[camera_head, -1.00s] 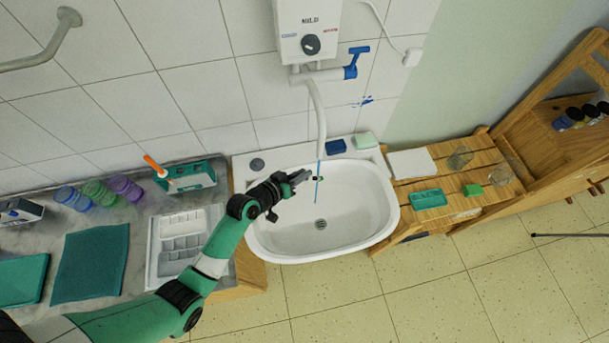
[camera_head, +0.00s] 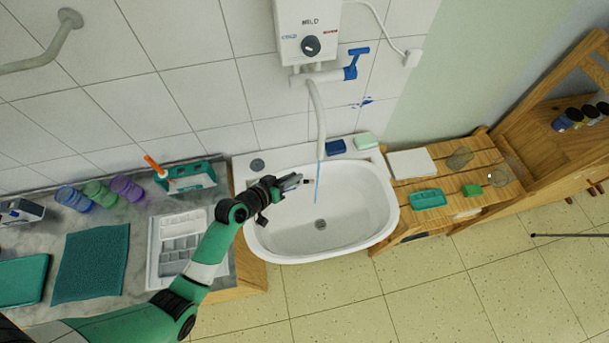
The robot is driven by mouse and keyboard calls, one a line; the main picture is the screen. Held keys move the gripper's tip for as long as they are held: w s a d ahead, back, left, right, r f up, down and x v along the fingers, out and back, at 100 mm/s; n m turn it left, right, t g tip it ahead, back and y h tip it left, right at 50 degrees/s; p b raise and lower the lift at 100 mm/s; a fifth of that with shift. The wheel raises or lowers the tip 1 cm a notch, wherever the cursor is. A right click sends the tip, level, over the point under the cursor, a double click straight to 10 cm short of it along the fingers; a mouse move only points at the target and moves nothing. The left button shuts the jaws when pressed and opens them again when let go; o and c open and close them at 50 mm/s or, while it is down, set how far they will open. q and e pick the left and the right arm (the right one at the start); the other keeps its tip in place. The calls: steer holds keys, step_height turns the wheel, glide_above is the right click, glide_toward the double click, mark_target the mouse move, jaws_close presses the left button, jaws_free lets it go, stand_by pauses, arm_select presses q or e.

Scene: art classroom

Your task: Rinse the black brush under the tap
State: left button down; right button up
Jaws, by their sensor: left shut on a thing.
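My left gripper (camera_head: 291,182) is shut on the black brush (camera_head: 306,181), over the left part of the white sink (camera_head: 383,222). Only a small dark end of the brush shows beyond the fingertips; the rest is hidden or too small to tell. The tap spout (camera_head: 317,112) hangs over the back of the sink. A thin blue stream of water (camera_head: 318,180) falls from it into the basin. The brush end is just left of the stream, apart from it. My right gripper is not in view.
Left of the sink, the counter holds a white palette tray (camera_head: 153,262), a teal caddy (camera_head: 189,181) with an orange-handled tool, and several coloured cups (camera_head: 98,192). On the right, a wooden bench (camera_head: 455,205) holds small items. The basin's right side is clear.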

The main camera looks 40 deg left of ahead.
arm_select(q)
steer(key=s, duration=0.2)
steer(key=s+a, duration=0.1)
steer(key=s, duration=0.1)
steer(key=shift+a, duration=0.1)
steer(key=shift+r, duration=0.1)
stand_by(1.1)
steer(key=a+p+v, duration=0.1)
steer(key=p+v, duration=0.2)
steer(key=v, duration=0.3)
steer(key=shift+s+a+r+p, duration=0.2)
steer(key=shift+a+r+p, duration=0.1)
steer(key=shift+r, duration=0.2)
steer(key=shift+d, duration=0.1)
stand_by(0.7)
